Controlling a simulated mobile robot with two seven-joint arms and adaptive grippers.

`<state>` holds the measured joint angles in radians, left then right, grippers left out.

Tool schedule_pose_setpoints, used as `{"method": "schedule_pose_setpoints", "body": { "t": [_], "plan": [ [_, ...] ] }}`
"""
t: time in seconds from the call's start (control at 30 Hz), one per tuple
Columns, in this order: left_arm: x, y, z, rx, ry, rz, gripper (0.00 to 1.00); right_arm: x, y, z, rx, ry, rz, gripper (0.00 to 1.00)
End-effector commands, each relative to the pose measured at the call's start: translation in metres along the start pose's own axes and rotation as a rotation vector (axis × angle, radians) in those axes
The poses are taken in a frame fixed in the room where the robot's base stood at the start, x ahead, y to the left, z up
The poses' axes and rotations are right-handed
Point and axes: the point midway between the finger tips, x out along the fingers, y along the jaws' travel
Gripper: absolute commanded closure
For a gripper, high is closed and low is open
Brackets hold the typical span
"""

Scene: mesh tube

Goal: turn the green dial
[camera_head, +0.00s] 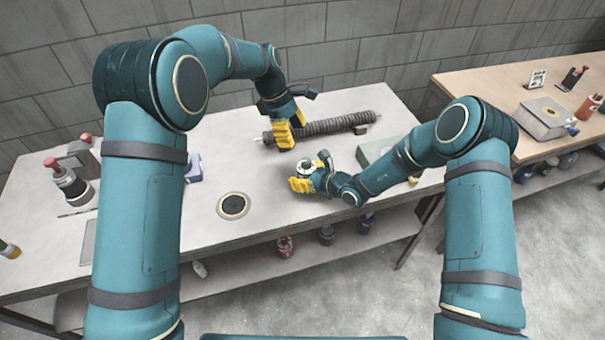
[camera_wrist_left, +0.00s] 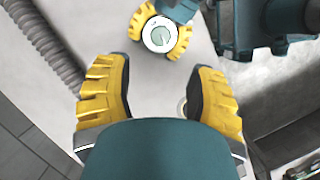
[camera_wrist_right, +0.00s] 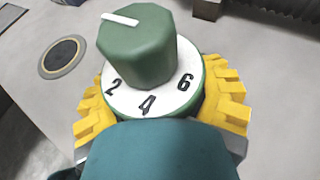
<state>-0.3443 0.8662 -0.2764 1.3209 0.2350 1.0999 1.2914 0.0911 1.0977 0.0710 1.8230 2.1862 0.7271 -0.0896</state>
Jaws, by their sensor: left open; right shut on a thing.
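The green dial (camera_wrist_right: 140,48) has a faceted green knob with a white pointer line, on a round white face marked 2, 4 and 6. It also shows in the head view (camera_head: 308,160). My right gripper (camera_head: 309,180) is shut on the dial's round base, with yellow fingers on both sides in the right wrist view (camera_wrist_right: 160,105). The pointer aims to the upper left there. My left gripper (camera_head: 287,124) is open and empty above the table near the mesh tube. In the left wrist view its fingers (camera_wrist_left: 158,88) are apart, and the dial (camera_wrist_left: 158,35) lies beyond them.
A grey ribbed mesh tube (camera_head: 335,124) lies on the table (camera_head: 275,195) behind the dial. A dark round disc (camera_head: 233,206) is set at the front left. A green-grey box (camera_head: 380,150) stands on the right, and a wooden table (camera_head: 480,85) stands farther right.

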Motion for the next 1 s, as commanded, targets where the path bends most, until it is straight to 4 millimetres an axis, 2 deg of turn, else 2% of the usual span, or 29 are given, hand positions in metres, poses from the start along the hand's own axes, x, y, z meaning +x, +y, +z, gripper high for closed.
{"method": "schedule_pose_setpoints", "body": {
  "t": [0.17, 0.27, 1.0],
  "plan": [
    [0.0008, -0.0001, 0.0002, 0.071, -0.002, -0.006, 0.39, 0.0000, -0.0001, 0.0007, -0.001, -0.001, 0.000, 0.85],
    [0.0019, -0.0001, 0.0018, 0.199, -0.007, -0.014, 0.39, 0.0000, -0.0001, 0.0008, -0.001, -0.001, 0.000, 0.85],
    [0.0024, 0.0027, 0.0090, 1.701, -0.092, -0.043, 0.39, 0.0000, -0.0001, 0.0008, -0.001, -0.002, 0.000, 0.85]
  ]
}}
